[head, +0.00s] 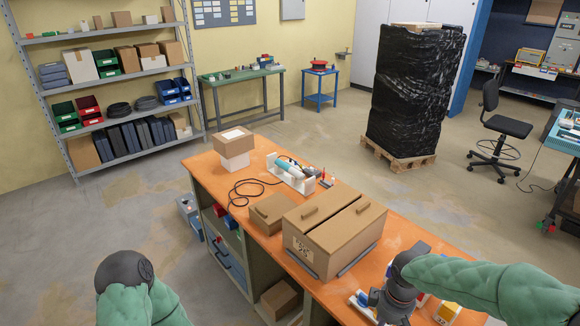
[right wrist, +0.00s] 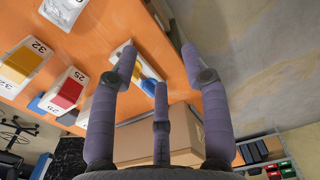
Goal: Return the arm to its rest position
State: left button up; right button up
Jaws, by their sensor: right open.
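My right gripper (head: 392,302) is over the near right part of the orange workbench in the head view. In the right wrist view its purple fingers (right wrist: 158,62) are spread apart with nothing between them. Beyond the fingers lie white socket boxes on the orange top: one marked 32 (right wrist: 22,62), one with a red panel marked 25 (right wrist: 66,90), and one with yellow and blue (right wrist: 138,66) seen partly behind a finger. In the head view they are mostly hidden by my right arm. Of my left arm only a green-sleeved part shows at lower left; its gripper is out of view.
A large cardboard box (head: 340,240) and a smaller one (head: 272,212) stand mid-bench. A white holder with a tool (head: 292,176) and a cardboard box on a white one (head: 234,142) stand farther back. A wrapped pallet (head: 415,90) stands behind.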

jog(key=s+a+f+m+y+b, duration=0.15)
jog(key=a+f, duration=0.25)
jog(key=f, duration=0.4)
jog(key=a+f+m+y+b, duration=0.1)
jog(key=a+f+m+y, duration=0.1)
jog(key=a+f, duration=0.5)
pick_arm(q)
jog(key=f+b, duration=0.1)
jog(key=f, duration=0.1)
jog(key=w+f+b, duration=0.1)
jog(key=f, duration=0.2)
jog(key=shift+f, duration=0.15)
pick_arm(e)
jog(key=s+a+f+m, duration=0.1)
jog(key=s+f+m, duration=0.2)
jog(key=f, duration=0.5)
jog(key=s+a+f+m, duration=0.2)
jog(key=s+f+m, duration=0.2)
jog(key=s+f, duration=0.2)
jog(key=x, duration=0.2)
jog(key=shift+d+f, duration=0.15)
jog(key=shift+f, duration=0.2)
jog(key=shift+w, duration=0.1)
